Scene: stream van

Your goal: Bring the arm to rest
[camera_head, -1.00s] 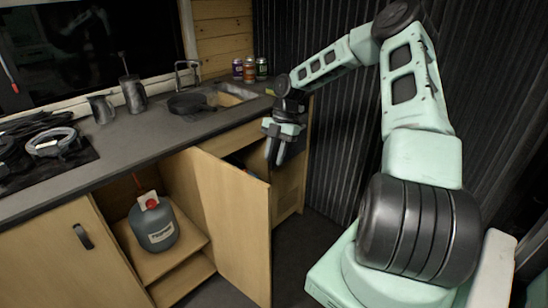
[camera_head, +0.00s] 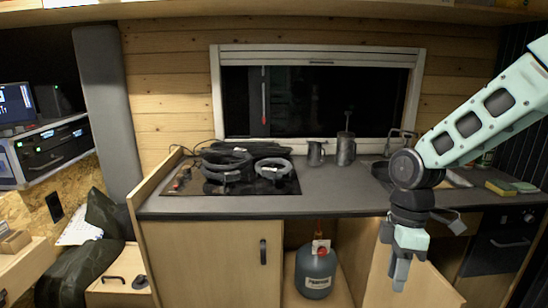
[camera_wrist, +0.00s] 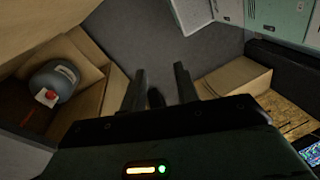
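My gripper (camera_head: 400,272) hangs pointing down in front of the counter, at the right of the head view, before the open cupboard door. My mint-green arm reaches in from the right edge of the head view. Fingertips and door overlap in the head view; I cannot tell the gap between them.
The open cupboard door (camera_head: 422,285) juts out near my gripper. A grey gas bottle (camera_head: 315,272) stands inside the cupboard; it also shows in the wrist view (camera_wrist: 54,82). The counter (camera_head: 330,196) holds coiled cables (camera_head: 228,163) and metal jugs. Bare floor (camera_wrist: 205,55) lies below my gripper.

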